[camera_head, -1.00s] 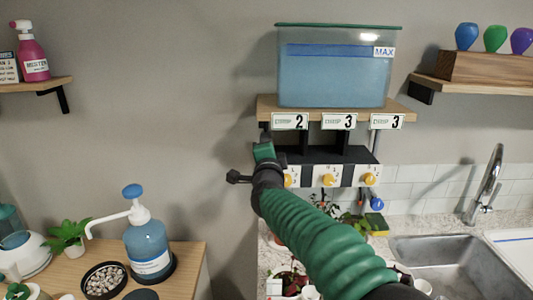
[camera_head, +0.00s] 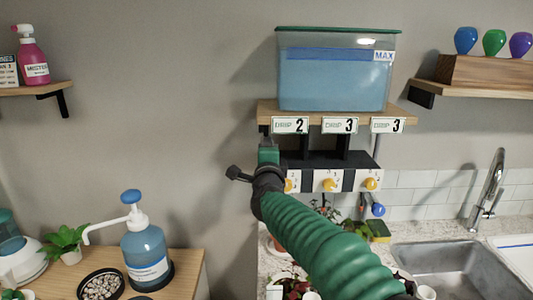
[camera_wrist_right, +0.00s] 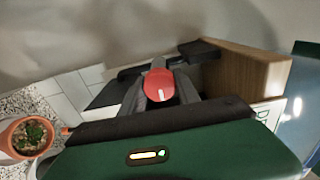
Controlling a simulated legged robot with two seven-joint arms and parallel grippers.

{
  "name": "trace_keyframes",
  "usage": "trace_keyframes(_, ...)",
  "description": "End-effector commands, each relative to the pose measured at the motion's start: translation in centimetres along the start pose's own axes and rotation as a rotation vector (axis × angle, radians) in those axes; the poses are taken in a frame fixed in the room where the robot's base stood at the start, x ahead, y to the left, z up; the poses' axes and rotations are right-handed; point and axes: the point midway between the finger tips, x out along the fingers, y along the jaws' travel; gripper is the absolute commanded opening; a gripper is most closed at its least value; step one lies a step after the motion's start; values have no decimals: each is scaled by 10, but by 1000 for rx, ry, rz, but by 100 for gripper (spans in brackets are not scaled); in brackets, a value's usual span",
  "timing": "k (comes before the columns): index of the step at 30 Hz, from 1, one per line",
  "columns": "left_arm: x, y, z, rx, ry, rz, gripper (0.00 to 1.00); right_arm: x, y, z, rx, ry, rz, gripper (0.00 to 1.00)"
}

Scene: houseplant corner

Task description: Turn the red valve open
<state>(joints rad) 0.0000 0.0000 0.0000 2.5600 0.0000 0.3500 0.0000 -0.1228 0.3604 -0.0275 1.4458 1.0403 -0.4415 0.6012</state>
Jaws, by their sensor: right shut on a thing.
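The red valve (camera_wrist_right: 158,86) shows in the right wrist view as a rounded red handle between the dark fingers. My right gripper (camera_wrist_right: 160,72) is shut on it. In the head view my right gripper (camera_head: 268,156) is at the left end of the dark valve panel, under the shelf with the water tank (camera_head: 335,75). There the gripper and wrist hide the red valve. My left gripper is in neither view.
Yellow dials (camera_head: 329,185) and a blue knob (camera_head: 378,209) are right of my gripper. Drip tags (camera_head: 338,125) line the wooden shelf edge (camera_head: 262,108). Potted plants stand below. A pump bottle (camera_head: 146,255) is on the left counter, a sink (camera_head: 455,268) at right.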

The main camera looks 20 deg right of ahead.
Motion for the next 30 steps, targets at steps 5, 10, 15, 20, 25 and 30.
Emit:
trace_keyframes(5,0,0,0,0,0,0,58,0,6,0,-1,-1,10,56)
trace_keyframes(10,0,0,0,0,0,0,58,0,4,0,-1,-1,6,58)
trace_keyframes(15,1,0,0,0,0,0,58,-2,3,0,-1,-1,4,58)
trace_keyframes(20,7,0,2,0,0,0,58,-28,3,1,-1,-3,3,58)
trace_keyframes(25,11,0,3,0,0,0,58,-78,2,1,0,-4,3,58)
trace_keyframes(30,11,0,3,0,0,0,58,-126,3,0,-1,-3,5,58)
